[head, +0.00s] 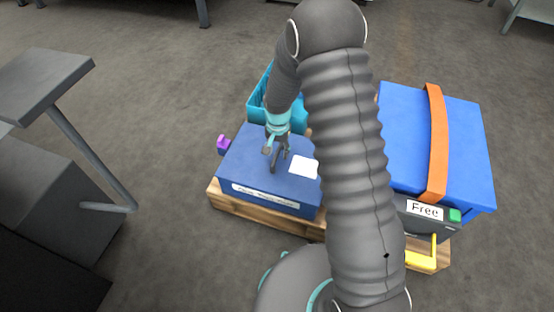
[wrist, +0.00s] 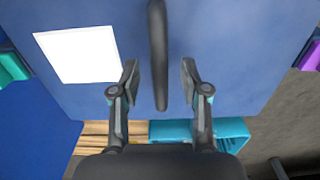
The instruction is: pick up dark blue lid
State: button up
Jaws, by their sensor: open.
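The dark blue lid (head: 245,160) lies flat on the pallet in the head view, with a white square (head: 303,167) on its top and a printed strip on its front edge. In the wrist view the lid (wrist: 225,50) fills most of the picture. A dark bar handle (wrist: 158,25) stands on it. My gripper (head: 278,168) is at the lid's handle, pointing down. In the wrist view my gripper (wrist: 160,75) is open, with one finger on each side of the handle and a gap on both sides. Contact with the lid's surface cannot be told.
A teal crate (head: 257,104) stands behind the lid. A bright blue box (head: 403,130) with an orange strap (head: 437,140) and a "Free" sign (head: 424,210) is at right. A purple piece (head: 223,144) is at left. The wooden pallet (head: 262,225) lies underneath.

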jog(key=shift+f, duration=0.55)
grip_shut()
